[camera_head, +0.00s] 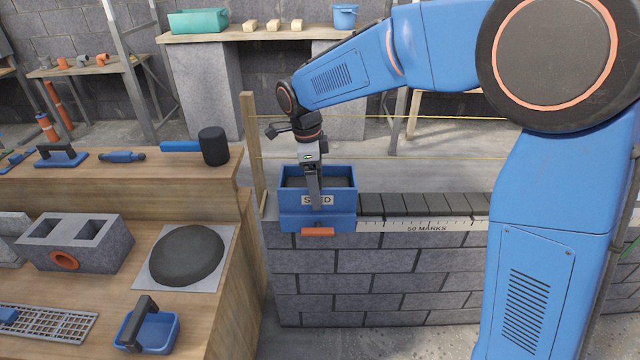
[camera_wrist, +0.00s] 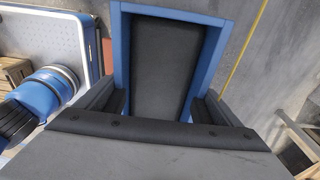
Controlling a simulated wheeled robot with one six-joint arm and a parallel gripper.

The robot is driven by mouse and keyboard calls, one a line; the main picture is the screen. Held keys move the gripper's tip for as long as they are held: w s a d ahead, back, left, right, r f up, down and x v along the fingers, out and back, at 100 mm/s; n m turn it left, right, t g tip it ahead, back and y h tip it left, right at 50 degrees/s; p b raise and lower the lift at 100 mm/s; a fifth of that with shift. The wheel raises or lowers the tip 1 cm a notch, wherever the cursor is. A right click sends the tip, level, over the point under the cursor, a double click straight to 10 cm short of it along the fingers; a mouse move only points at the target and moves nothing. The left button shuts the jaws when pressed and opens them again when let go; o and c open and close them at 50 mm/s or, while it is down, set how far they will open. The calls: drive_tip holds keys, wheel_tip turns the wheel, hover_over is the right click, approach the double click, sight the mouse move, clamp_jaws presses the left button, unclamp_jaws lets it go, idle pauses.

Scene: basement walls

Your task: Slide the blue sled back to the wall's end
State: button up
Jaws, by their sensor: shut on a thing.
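The blue sled (camera_head: 345,219) is an open box with a "SLED" label and an orange strip low on its front. It sits at the left end of the block wall (camera_head: 380,272), beside an upright wooden post (camera_head: 254,150). Dark mortar fills its inside. My gripper (camera_head: 314,203) comes down from above and is shut on the sled's near side, partly covering the label. In the wrist view the sled's blue rim (camera_wrist: 168,13) surrounds the dark fill, and my gripper's fingers (camera_wrist: 160,105) sit at its lower edge.
A dark mortar bed (camera_head: 425,205) runs along the wall top to the right of the sled, with a "50 MARKS" scale strip (camera_head: 430,226) on the front edge. Yellow strings cross behind the wall. A wooden bench (camera_head: 230,240) with a mallet (camera_head: 213,146), mortar pile and hollow block stands close on the left.

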sight(298, 185)
drive_tip(key=shift+a+f, duration=0.15)
drive_tip(key=shift+f, duration=0.1)
drive_tip(key=shift+s+a, duration=0.15)
drive_tip(key=shift+a, duration=2.05)
drive_tip(key=o, duration=1.9)
drive_tip(key=shift+f, duration=0.1)
